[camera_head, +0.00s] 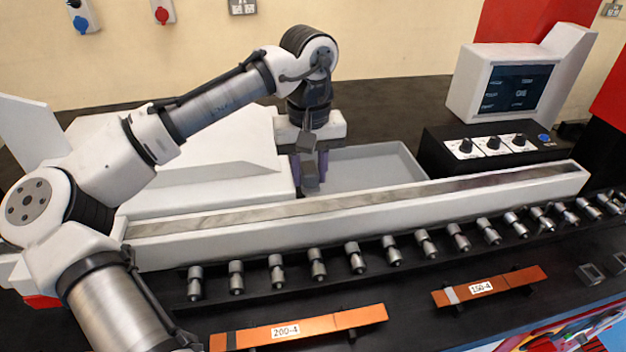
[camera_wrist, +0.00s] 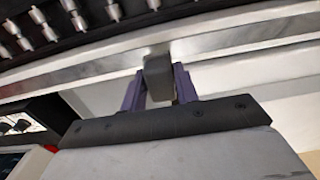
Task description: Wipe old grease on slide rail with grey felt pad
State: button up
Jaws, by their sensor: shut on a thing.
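The slide rail (camera_head: 400,197) is a long silvery strip set in a white beam, running across the middle of the head view. It also crosses the wrist view (camera_wrist: 95,69). A darker, brownish stretch shows on its right part; I cannot tell whether this is grease or reflection. My gripper (camera_head: 309,172) points down behind the rail, left of its middle. Its purple fingers are shut on the grey felt pad (camera_head: 311,184), a small block that also shows in the wrist view (camera_wrist: 158,78). The pad's end is at the rail's rear edge; I cannot tell whether it touches.
A grey tray (camera_head: 375,168) lies behind the rail. A black control box (camera_head: 490,145) with knobs and a monitor (camera_head: 517,88) stand at the right. Several metal rollers (camera_head: 318,264) line the front. Copper bars labelled 200-4 (camera_head: 350,318) and 150-4 (camera_head: 515,280) lie nearer.

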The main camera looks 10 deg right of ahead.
jog(key=shift+r, duration=1.05)
